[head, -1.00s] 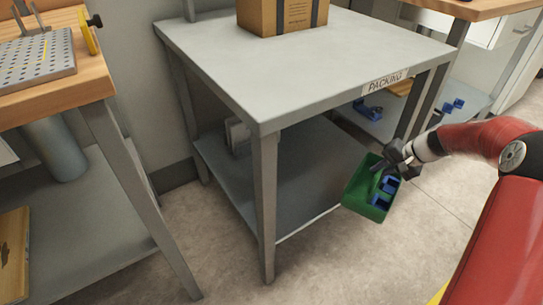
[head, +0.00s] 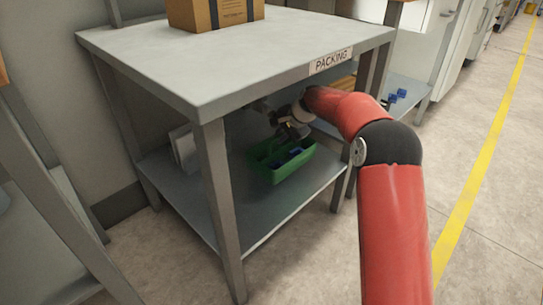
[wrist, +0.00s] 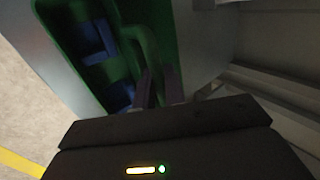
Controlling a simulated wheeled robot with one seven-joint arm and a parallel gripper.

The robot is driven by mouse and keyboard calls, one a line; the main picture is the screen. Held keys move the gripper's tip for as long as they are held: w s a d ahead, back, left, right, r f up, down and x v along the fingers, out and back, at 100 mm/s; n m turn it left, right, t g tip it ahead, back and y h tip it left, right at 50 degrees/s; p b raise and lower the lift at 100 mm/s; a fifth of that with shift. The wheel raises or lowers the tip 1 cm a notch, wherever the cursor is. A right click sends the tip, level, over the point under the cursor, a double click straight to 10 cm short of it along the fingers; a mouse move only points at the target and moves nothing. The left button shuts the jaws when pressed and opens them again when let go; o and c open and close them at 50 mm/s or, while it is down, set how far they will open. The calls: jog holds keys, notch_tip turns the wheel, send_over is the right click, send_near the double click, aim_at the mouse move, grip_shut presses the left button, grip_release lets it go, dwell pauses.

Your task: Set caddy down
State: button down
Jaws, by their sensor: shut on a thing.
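The green caddy (head: 283,168) is under the top of the packing table, at the lower shelf (head: 265,212). I cannot tell whether its base touches the shelf. It holds blue parts (head: 292,155), which also show in the wrist view (wrist: 95,40). My gripper (head: 278,138) is above the caddy. In the wrist view my gripper (wrist: 160,90) is shut on the caddy's green handle (wrist: 140,45). The caddy looks roughly level.
The packing table's top (head: 235,60) is close above my arm, with a cardboard box (head: 215,12) on it. Its front leg (head: 222,205) stands left of the caddy. White items (head: 184,148) stand at the shelf's left back. Bare shelf lies around the caddy.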

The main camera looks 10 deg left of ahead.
aim_at(281, 151)
jog(key=shift+f+b, duration=0.5)
jog(key=shift+f, duration=2.55)
jog(key=c, duration=1.5)
grip_release()
jog(key=shift+f, duration=0.15)
jog(key=shift+o, duration=0.2)
